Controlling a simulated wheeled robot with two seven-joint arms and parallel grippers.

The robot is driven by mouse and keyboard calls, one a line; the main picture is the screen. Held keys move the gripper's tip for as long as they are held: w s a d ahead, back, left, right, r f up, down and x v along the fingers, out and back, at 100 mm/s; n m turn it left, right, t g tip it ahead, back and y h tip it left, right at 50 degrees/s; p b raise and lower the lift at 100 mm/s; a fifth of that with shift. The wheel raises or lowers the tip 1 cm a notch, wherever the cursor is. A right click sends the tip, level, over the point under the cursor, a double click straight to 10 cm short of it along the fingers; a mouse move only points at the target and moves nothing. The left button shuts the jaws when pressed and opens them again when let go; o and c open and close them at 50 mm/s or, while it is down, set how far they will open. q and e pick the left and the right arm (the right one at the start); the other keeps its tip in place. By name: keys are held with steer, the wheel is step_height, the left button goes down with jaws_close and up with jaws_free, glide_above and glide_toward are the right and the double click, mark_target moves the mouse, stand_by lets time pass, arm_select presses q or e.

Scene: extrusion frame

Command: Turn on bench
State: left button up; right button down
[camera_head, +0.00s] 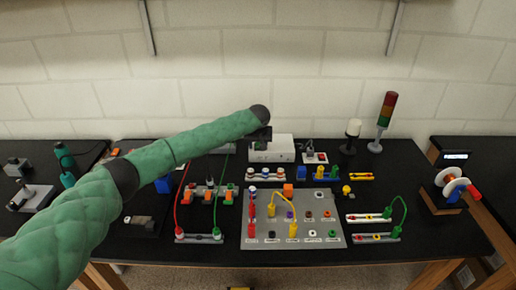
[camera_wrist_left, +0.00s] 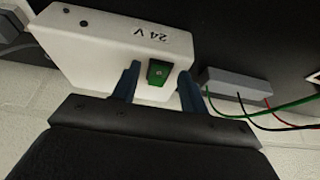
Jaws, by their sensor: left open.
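A white power supply box (camera_head: 283,150) stands at the back of the black bench (camera_head: 330,262). In the left wrist view the box (camera_wrist_left: 90,42) carries the mark "24 V" and a green rocker switch (camera_wrist_left: 158,72). My left gripper (camera_head: 262,136) is over the box's left part, at the end of the green arm reaching in from the left. In the wrist view its two dark blue fingers (camera_wrist_left: 160,82) are open, one on each side of the switch. Nothing is held between them. I cannot tell whether the fingers touch the box. My right gripper is out of view.
A grey panel (camera_head: 262,238) with coloured plugs and cables lies at the front middle. A signal tower (camera_head: 384,115) stands at the back right. A hand-crank device (camera_head: 455,182) is at the far right. A grey block with wires (camera_wrist_left: 235,86) is beside the box.

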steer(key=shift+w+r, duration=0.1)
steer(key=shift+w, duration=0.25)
arm_select(q)
steer(key=shift+c, duration=0.2)
